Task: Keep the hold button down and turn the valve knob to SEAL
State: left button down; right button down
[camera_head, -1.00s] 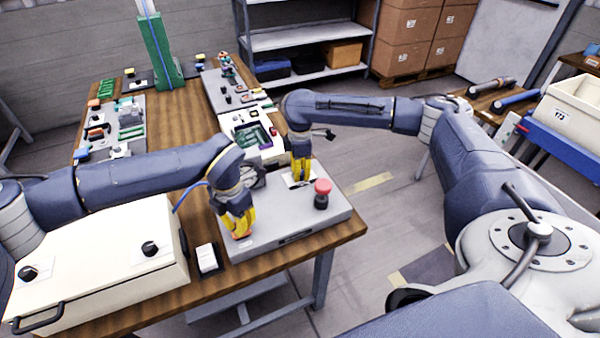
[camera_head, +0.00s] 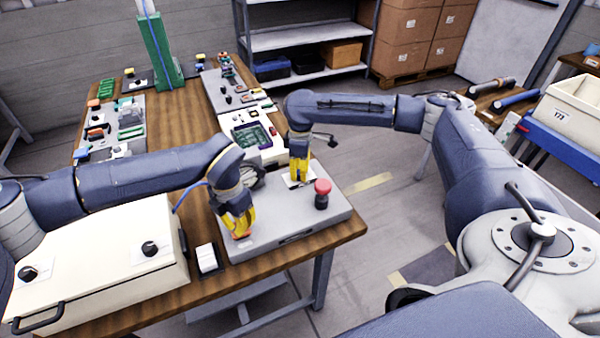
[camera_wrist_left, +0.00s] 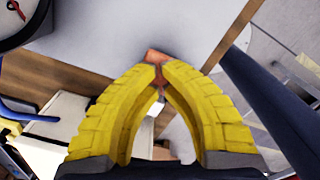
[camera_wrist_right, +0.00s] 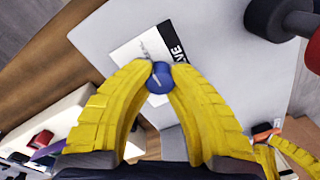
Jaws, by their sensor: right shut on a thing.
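The grey control panel (camera_head: 270,240) lies at the table's front right corner. My left gripper (camera_head: 238,232) points down at its front left part, with fingertips together over an orange-red piece (camera_wrist_left: 157,57), which looks like the hold button. The fingers partly hide it, and I cannot tell how far it is pressed. My right gripper (camera_head: 299,181) is at the panel's back right part. In the right wrist view its tips are shut on the blue valve knob (camera_wrist_right: 158,78), which carries a pale pointer line. A white label (camera_wrist_right: 138,52) with partly hidden lettering lies beside the knob.
A red mushroom button (camera_head: 322,187) stands on the panel to the right of my right gripper. A round gauge (camera_wrist_left: 15,15) is near my left gripper. A cream case (camera_head: 100,250) lies to the left. Other boards (camera_head: 110,130) fill the table's back.

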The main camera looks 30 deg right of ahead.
jog(key=shift+d+r, duration=0.1)
jog(key=shift+d, duration=0.1)
jog(key=c, duration=1.1)
grip_release()
jog(key=shift+a, duration=0.15)
jog(key=shift+o, duration=0.2)
notch_tip(320, 180, up, 12)
jog(key=shift+w+d, duration=0.15)
jog(key=shift+d, duration=0.1)
pick_arm(q)
jog(key=shift+r, duration=3.55)
